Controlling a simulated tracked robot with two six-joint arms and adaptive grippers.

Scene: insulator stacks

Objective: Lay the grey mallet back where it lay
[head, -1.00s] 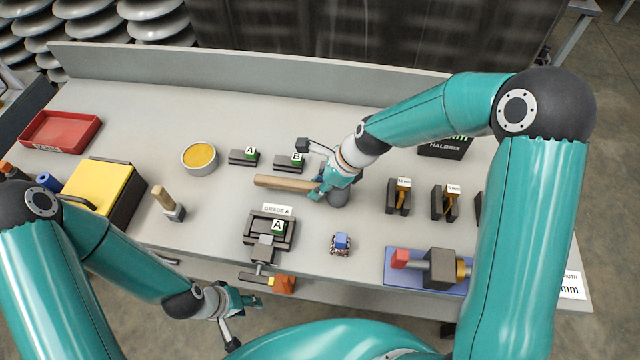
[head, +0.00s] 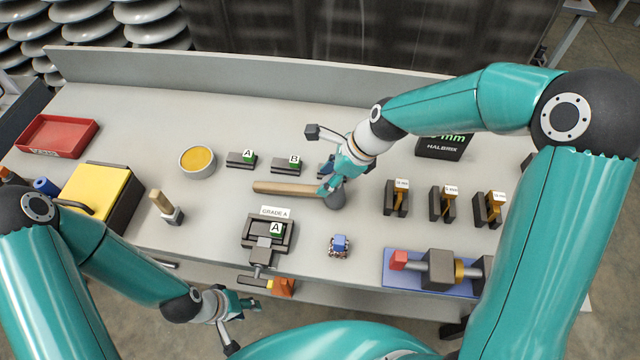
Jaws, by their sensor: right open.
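The grey mallet lies on the bench, its wooden handle (head: 285,188) pointing left and its grey head (head: 336,202) at the right end. My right gripper (head: 328,180) is open at the head end of the handle, just above and behind it; it partly covers the join of handle and head. I cannot tell whether a finger still touches the mallet. My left gripper (head: 240,322) is low at the front, off the bench edge; its fingers look spread and empty.
Blocks marked A (head: 242,160) and B (head: 286,165) sit behind the handle. In front are a vise (head: 267,235), a small blue block (head: 340,243) and a blue-based fixture (head: 430,272). A yellow-filled bowl (head: 197,162) stands left. Gauge stands (head: 442,205) are right.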

